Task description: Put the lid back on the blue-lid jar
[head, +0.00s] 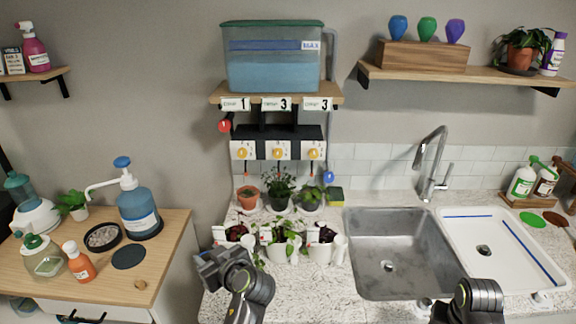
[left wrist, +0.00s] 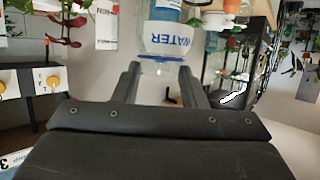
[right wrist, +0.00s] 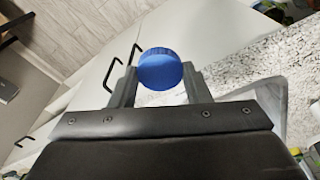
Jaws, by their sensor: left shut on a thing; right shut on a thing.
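My left gripper (head: 212,262) is in front of the potted plants in the head view. In the left wrist view, a clear jar (left wrist: 165,45) with a white WATER label and blue contents sits at its fingertips, and the gripper is shut on it. The jar is hidden in the head view. My right gripper (right wrist: 160,78) is shut on a round blue lid (right wrist: 160,70), held apart from the jar. In the head view my right arm shows at the bottom, below the sink; the lid is not visible there.
Several potted plants (head: 278,192) stand on the speckled counter (head: 330,285), left of the steel sink (head: 395,255). A wooden cabinet top (head: 170,240) at left holds a blue pump bottle (head: 138,210) and an orange bottle (head: 78,262). A white basin (head: 510,270) lies right of the sink.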

